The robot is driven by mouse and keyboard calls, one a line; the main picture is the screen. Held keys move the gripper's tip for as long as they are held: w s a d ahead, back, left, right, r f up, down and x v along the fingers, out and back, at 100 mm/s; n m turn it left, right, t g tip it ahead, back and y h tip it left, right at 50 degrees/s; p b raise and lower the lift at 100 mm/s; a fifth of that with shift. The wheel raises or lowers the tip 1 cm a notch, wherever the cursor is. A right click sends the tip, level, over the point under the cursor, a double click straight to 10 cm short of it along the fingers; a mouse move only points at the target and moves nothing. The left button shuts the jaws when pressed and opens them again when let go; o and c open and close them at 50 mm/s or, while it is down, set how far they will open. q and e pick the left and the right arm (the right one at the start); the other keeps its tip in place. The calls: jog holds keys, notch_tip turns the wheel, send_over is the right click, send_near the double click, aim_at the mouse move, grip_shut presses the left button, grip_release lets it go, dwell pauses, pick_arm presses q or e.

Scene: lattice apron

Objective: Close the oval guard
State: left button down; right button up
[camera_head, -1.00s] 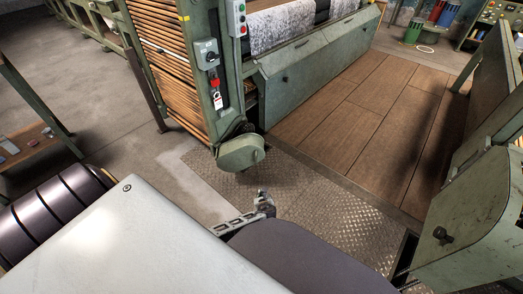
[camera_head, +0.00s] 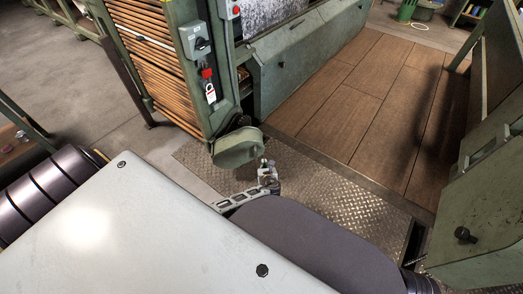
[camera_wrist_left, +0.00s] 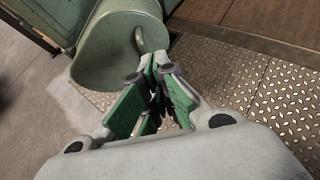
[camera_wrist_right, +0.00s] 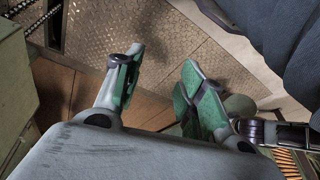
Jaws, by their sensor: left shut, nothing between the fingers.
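The oval guard (camera_head: 237,148) is a green rounded cover at the foot of the green machine frame. It stands out from the frame, with a dark gap along its upper edge. In the left wrist view the guard (camera_wrist_left: 112,48) fills the upper left, with a bent grey handle (camera_wrist_left: 147,35) on its near right side. My left gripper (camera_head: 266,168) is shut and empty just right of and below the guard. Its fingertips (camera_wrist_left: 155,64) are close to the handle's end; I cannot tell if they touch. My right gripper (camera_wrist_right: 162,58) is open and empty.
The frame carries a grey switch with a red lock and white tag (camera_head: 209,88). Checkered plate (camera_head: 325,195) and brown floor boards (camera_head: 365,105) lie open to the right. A green cabinet with a black knob (camera_head: 465,236) stands at the right edge.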

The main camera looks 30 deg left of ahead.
pick_arm(q)
jog(key=shift+w+a+f, duration=0.1)
jog(key=shift+w, duration=0.05)
jog(key=b, duration=0.5)
send_near(261, 148)
jog(key=shift+f, duration=1.45)
jog(key=shift+w+a+b, duration=0.5)
jog(key=shift+w+a, duration=0.25)
jog(key=shift+w, duration=0.2)
jog(key=shift+w+a+b, duration=0.45)
jog(key=shift+w+a, duration=0.3)
jog(key=shift+w, duration=0.25)
pick_arm(e)
jog(key=w+a+f+t+y, duration=0.1)
jog(key=a+f+t+y, duration=0.1)
jog(key=f, duration=1)
jog(key=shift+w+a+m, duration=0.2)
jog(key=shift+a+m, duration=0.2)
jog(key=shift+a, duration=0.4)
pick_arm(q)
jog(key=shift+w+r, duration=0.1)
jog(key=shift+w, duration=0.05)
pick_arm(e)
jog(key=shift+w+t, duration=0.15)
jog(key=shift+t, duration=0.15)
